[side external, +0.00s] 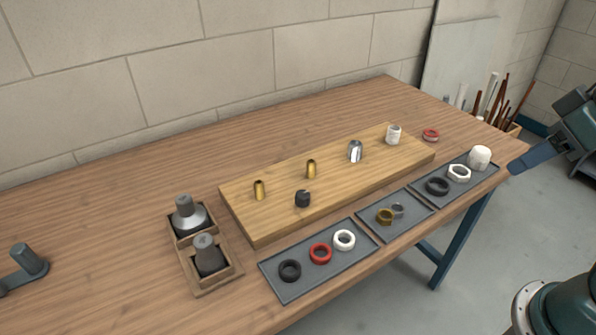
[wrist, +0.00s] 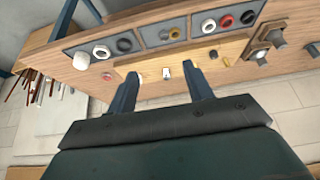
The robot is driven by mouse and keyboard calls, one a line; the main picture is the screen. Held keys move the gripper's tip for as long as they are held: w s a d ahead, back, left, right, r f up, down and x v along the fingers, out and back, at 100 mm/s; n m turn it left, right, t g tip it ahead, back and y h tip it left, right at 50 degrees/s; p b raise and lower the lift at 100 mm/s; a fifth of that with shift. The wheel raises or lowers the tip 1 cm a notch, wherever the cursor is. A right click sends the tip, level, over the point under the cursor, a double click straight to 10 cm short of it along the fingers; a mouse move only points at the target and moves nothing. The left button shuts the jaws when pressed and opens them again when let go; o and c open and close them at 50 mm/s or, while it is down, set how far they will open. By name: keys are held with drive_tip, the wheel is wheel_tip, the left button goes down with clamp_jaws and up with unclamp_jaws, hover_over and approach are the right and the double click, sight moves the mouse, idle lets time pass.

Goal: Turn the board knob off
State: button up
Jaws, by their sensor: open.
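A small black knob (side external: 303,198) stands near the front edge of the light wooden board (side external: 260,226) on the workbench. It also shows in the wrist view (wrist: 213,54), to the right of my gripper's fingers. Whether it is on or off is too small to tell. My gripper (wrist: 161,74) is open and empty, with its two blue fingers spread and the board lying beyond them. In the side external view a blue finger of my gripper (side external: 530,157) shows at the right, past the bench's right end and well apart from the knob.
The board also bears two brass stubs (side external: 311,169), a chrome fitting (side external: 355,151) and a white fitting (side external: 393,134). Grey trays (side external: 345,262) with rings and nuts lie in front. A wooden holder (side external: 217,286) with two grey-topped pieces stands left.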

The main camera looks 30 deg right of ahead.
drive_tip(key=w, duration=0.1)
drive_tip(key=m+g, duration=0.5)
drive_tip(key=g, duration=0.1)
hover_over(302, 195)
wheel_tip(302, 195, down, 9)
drive_tip(key=shift+r, duration=0.15)
wheel_tip(302, 195, down, 14)
drive_tip(key=shift+r, duration=0.1)
idle(0.3)
